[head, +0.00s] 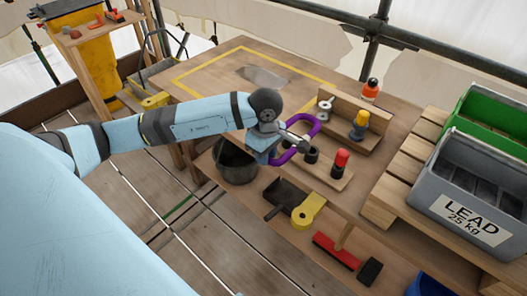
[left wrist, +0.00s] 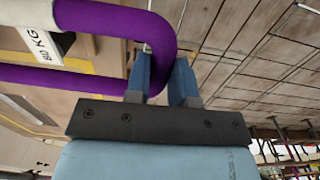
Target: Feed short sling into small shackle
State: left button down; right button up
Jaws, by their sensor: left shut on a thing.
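The short sling is a purple loop (head: 316,124) with a pale sleeve, held above the front edge of the workbench. My left gripper (head: 274,155) is shut on one bend of it. In the left wrist view the purple sling (left wrist: 110,18) curves down between the two blue fingers of my left gripper (left wrist: 162,85). A small grey metal piece (head: 299,143) shows at the sling, partly hidden by my wrist; I cannot tell whether it is the small shackle. My right gripper is not in view.
The workbench (head: 215,65) carries a wooden rack (head: 350,117) with a silver spool and a yellow-blue piece. A red-topped piece (head: 341,160) stands on a front block. An orange bottle (head: 371,90) is behind. A grey lead crate (head: 465,185) stands right. A black bucket (head: 234,165) is below.

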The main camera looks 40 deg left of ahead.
pick_arm(q)
jog(key=shift+w+f+b, duration=0.3)
jog(key=shift+w+f, duration=0.1)
jog(key=shift+f, duration=0.2)
jog(key=shift+w+d+f+b, duration=0.15)
jog(key=shift+w+b, duration=0.45)
jog(key=shift+w, duration=0.75)
jog(key=shift+w+d+f+b, duration=0.15)
jog(key=shift+w+b, duration=0.5)
jog(key=shift+w, duration=0.75)
jog(key=shift+w+d+f+b, duration=0.1)
jog(key=shift+w+f+b, duration=0.15)
jog(key=shift+w+b, duration=0.75)
jog(key=shift+w, duration=1.6)
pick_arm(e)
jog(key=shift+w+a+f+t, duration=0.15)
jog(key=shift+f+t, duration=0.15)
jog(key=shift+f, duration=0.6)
pick_arm(q)
jog(key=c, duration=0.9)
grip_release()
